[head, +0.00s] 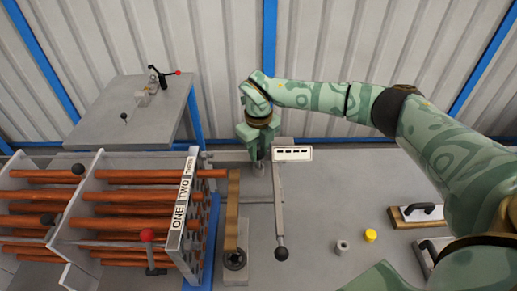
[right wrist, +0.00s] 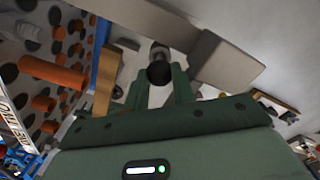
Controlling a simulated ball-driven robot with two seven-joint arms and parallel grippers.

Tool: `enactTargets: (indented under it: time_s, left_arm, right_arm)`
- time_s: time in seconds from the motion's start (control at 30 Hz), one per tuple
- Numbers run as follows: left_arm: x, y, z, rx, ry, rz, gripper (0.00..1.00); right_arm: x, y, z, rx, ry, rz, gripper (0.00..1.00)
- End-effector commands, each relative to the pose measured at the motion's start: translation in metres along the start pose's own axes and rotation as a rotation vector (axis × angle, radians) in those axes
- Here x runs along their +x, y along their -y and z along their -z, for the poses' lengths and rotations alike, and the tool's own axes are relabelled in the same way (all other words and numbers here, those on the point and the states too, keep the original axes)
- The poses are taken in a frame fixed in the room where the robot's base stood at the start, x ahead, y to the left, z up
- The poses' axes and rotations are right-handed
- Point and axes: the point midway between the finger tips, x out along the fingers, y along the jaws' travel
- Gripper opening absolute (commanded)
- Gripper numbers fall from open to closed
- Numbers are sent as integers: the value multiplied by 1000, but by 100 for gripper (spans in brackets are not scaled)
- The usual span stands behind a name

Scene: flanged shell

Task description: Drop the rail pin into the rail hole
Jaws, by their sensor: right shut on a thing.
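My right gripper (head: 257,158) points down over the grey workbench, beside the back end of a grey bar. In the right wrist view its two green fingers (right wrist: 160,92) are shut on a short cylinder with a dark round end and a grey body, which I take for the rail pin (right wrist: 159,72). In the head view the gripper mostly hides the pin. The grey bar, perhaps the rail (head: 279,200), runs toward the front and ends in a black ball knob. I cannot make out the rail hole or whether the pin touches anything. My left gripper is out of view.
A rack (head: 182,215) of orange rods stands at left, with a wooden strip (head: 232,205) beside it. A white label plate (head: 292,153) sits by the gripper. A grey ring (head: 342,247), yellow cap (head: 370,236) and handled block (head: 417,213) lie right. The bench between is clear.

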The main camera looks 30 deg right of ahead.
Motion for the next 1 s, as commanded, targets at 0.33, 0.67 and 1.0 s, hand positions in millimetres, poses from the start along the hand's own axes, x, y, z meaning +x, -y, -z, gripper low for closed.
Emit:
enactTargets:
  time_s: [0.33,0.67,1.0]
  left_arm:
    - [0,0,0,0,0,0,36]
    - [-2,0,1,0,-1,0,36]
    - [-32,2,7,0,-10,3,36]
  right_arm:
    - [0,0,0,0,0,0,51]
    - [-3,0,0,0,0,0,51]
    - [-62,0,0,0,3,1,51]
